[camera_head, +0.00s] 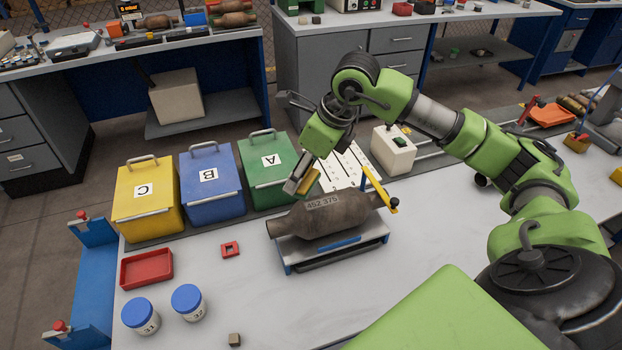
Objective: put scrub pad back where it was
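My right gripper (302,182) hangs just above the left part of a brown catalytic converter (322,216) marked 452 375. A small yellow-green piece, which looks like the scrub pad (309,181), shows between its fingers. The gripper appears shut on it, though the far finger is partly hidden. I cannot tell whether the pad touches the converter. The converter lies on a grey stand (372,242) with a blue front strip. My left gripper is not in view.
Yellow C (146,203), blue B (211,186) and green A (267,170) bins stand behind to the left. A red tray (146,269), a red square ring (230,249), two blue-lidded jars (188,301) and a small cube (234,339) lie front left. A white box (393,150) stands behind the converter.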

